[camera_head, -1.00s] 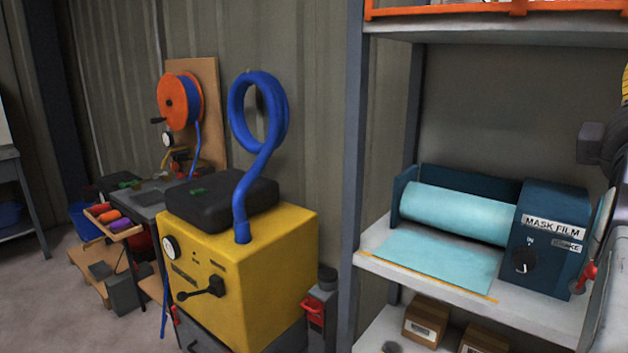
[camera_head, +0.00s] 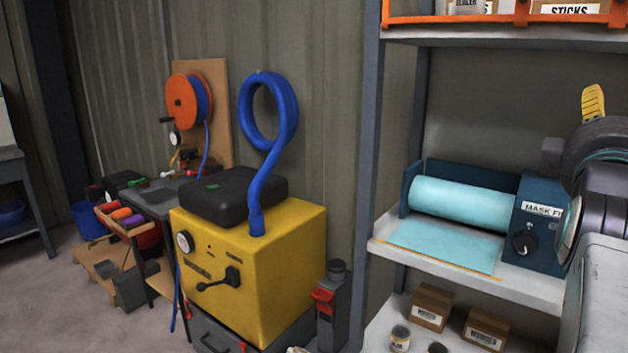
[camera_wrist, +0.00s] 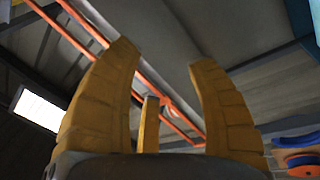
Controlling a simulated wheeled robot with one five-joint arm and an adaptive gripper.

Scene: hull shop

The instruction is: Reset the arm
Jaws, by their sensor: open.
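My gripper (camera_wrist: 170,65) shows in the wrist view with its yellow ribbed fingers spread apart and nothing between them. It points up toward the underside of a shelf and an orange rail (camera_wrist: 75,35). In the head view, one yellow finger (camera_head: 593,103) rises above my dark wrist at the right edge, in front of the shelf rack. The rest of the gripper is hidden there. My arm covers the right part of the blue mask film dispenser (camera_head: 535,225).
The rack's middle shelf (camera_head: 540,288) holds the dispenser with its pale blue roll. An orange-railed shelf (camera_head: 500,20) with boxes is above; cartons (camera_head: 432,305) sit below. A yellow machine (camera_head: 250,275) with a blue hose (camera_head: 270,150) stands left. Floor is clear at far left (camera_head: 40,300).

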